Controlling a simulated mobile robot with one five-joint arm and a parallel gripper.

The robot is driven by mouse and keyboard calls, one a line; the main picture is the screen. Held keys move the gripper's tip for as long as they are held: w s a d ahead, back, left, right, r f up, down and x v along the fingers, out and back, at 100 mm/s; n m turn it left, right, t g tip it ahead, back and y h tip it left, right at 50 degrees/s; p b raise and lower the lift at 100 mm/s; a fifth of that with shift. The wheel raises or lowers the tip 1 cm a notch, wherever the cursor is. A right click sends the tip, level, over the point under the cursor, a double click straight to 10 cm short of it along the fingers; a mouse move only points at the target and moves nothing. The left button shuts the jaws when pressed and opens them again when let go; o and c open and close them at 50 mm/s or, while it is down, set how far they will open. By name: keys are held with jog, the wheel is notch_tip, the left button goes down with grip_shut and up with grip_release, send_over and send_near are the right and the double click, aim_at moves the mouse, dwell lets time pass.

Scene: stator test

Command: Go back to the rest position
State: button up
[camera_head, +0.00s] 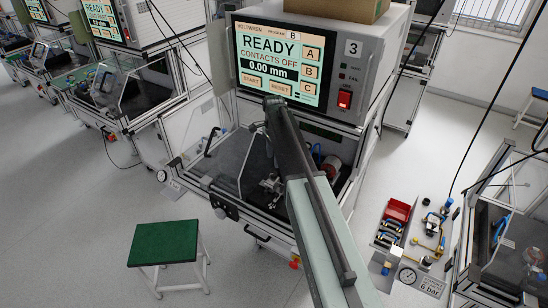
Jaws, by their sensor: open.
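My arm rises from the bottom of the picture, with a pale grey-green link and then a dark link. The dark link's far end overlaps the lower edge of the tester's screen (278,58). I cannot make out my gripper's jaws. The screen belongs to a grey tester (365,62) marked 3 and reads READY, CONTACTS OFF, 0.00 mm. Below it is a test bench (225,160) with a clear guard. A small metal fixture (270,184) shows left of my arm, and a reddish round part (330,166) shows right of it. My arm hides part of the bench.
A green-topped stool (166,242) stands on the floor at front left. A parts board with a red bin (398,211) and a 6 bar gauge (407,276) is at lower right. Other benches stand left and far right. A cardboard box (335,8) tops the tester. Cables hang at right.

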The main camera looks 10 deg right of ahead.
jog(key=shift+f, duration=0.15)
jog(key=f+b, duration=0.1)
jog(key=b, duration=0.1)
jog(key=s+f, duration=0.1)
jog(key=shift+a+f+b, duration=0.3)
jog(key=shift+a+b, duration=0.05)
jog(key=shift+b, duration=0.05)
jog(key=s+f+n+b, duration=0.1)
jog(key=s+n, duration=0.1)
jog(key=s, duration=0.4)
jog(key=s+a+f+n+b, duration=0.1)
jog(key=s+f+n+b, duration=0.1)
jog(key=s, duration=0.4)
jog(key=s+a+f+n+b, duration=0.1)
jog(key=s+f+b, duration=0.1)
jog(key=s, duration=0.3)
jog(key=shift+s+f+n, duration=0.25)
jog(key=shift+s+n, duration=0.15)
jog(key=s+n, duration=0.7)
jog(key=n, duration=0.2)
